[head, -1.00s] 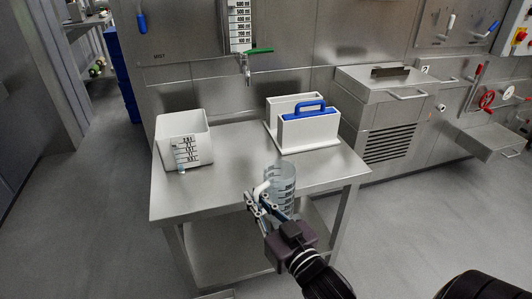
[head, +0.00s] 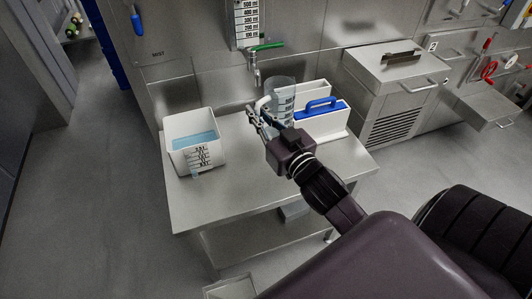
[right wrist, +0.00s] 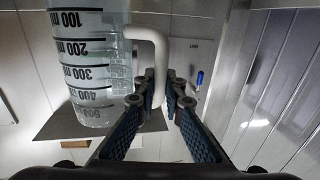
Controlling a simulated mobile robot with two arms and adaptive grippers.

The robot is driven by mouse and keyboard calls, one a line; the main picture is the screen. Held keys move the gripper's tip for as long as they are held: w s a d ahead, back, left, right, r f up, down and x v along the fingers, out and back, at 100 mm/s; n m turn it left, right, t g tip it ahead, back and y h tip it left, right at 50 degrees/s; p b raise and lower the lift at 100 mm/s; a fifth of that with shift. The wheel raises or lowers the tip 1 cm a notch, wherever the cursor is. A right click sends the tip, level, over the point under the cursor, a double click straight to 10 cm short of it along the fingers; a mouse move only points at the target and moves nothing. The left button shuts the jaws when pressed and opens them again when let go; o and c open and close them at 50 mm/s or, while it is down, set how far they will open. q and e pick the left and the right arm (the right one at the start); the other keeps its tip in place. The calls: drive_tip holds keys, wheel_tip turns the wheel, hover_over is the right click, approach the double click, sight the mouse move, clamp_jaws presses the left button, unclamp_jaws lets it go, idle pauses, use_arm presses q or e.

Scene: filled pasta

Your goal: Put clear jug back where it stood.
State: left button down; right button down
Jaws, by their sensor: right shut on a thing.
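The clear jug (head: 281,92) has dark measuring marks and a white handle. In the head view it is upright at the back of the steel table (head: 225,207), below the tap and just left of the white holder. My right gripper (head: 257,114) is shut on its handle. In the right wrist view the jug (right wrist: 88,65) fills the upper left, and the fingers (right wrist: 160,88) close around the handle (right wrist: 152,45). I cannot tell whether its base touches the table. My left gripper is not in view.
A white tub (head: 181,125) with bluish liquid and a marked scale stands at the table's left. The white holder (head: 326,126) with a blue handle (head: 321,103) stands right of the jug. A tap with a green lever (head: 267,46) is behind. The table's front is clear.

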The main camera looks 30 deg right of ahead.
wheel_tip(320, 180, down, 19)
drive_tip(key=b, duration=0.2)
drive_tip(key=shift+s+f+b, duration=0.15)
drive_tip(key=shift+s+b, duration=0.25)
drive_tip(key=c, duration=2.5)
unclamp_jaws()
drive_tip(key=shift+f, duration=0.2)
drive_tip(key=o, duration=0.5)
